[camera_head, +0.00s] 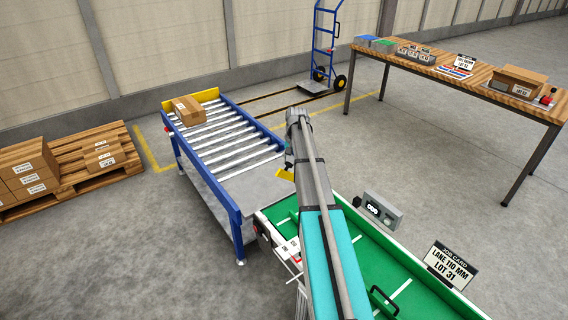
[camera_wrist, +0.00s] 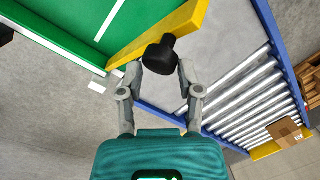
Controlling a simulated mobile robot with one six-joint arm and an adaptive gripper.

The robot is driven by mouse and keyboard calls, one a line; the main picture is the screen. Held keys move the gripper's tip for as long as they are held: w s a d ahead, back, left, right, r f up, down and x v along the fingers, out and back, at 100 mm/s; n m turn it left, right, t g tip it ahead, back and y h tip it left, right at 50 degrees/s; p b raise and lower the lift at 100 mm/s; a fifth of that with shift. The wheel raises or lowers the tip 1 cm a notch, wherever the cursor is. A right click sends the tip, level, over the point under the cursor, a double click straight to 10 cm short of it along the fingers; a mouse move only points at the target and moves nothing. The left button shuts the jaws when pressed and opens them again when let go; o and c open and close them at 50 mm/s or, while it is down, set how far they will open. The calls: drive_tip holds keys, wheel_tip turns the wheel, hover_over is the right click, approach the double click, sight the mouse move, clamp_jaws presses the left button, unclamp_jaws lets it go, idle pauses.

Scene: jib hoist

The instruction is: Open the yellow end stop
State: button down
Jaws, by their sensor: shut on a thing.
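The yellow end stop (camera_wrist: 178,25) is a flat yellow bar with a round black knob (camera_wrist: 160,53). In the wrist view it lies across the end of the green conveyor bed (camera_wrist: 60,20). In the head view only a small piece of the end stop (camera_head: 285,174) shows beside my arm, near the end of the green bed (camera_head: 400,268). My gripper (camera_wrist: 160,66) is shut on the black knob, with one finger on each side of it.
A blue-framed roller conveyor (camera_head: 222,190) adjoins the bed's end and carries a carton (camera_head: 188,110) at its far end. A display box (camera_head: 382,212) and a job card (camera_head: 450,263) stand on the green bed's rim. A wooden table (camera_head: 440,75) stands back right; a pallet (camera_head: 70,168) lies left.

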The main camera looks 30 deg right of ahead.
drive_tip(key=d+r+p, duration=0.2)
drive_tip(key=d+r, duration=0.1)
drive_tip(key=d, duration=0.3)
drive_tip(key=shift+r+p, duration=0.15)
drive_tip(key=shift+p, duration=0.15)
drive_tip(key=c, duration=1.2)
unclamp_jaws()
drive_tip(key=d, duration=0.2)
drive_tip(key=d+p, duration=0.1)
drive_tip(key=d, duration=0.1)
drive_tip(key=d+r, duration=0.1)
drive_tip(key=shift+w+d, duration=0.35)
drive_tip(key=shift+d, duration=0.05)
drive_tip(key=shift+c, duration=0.2)
drive_tip(key=shift+o, duration=1)
drive_tip(key=shift+a+r+p, duration=0.15)
drive_tip(key=shift+p, duration=0.15)
drive_tip(key=o, duration=0.8)
drive_tip(key=shift+w, duration=0.15)
drive_tip(key=shift+c, duration=0.2)
drive_tip(key=shift+a, duration=0.1)
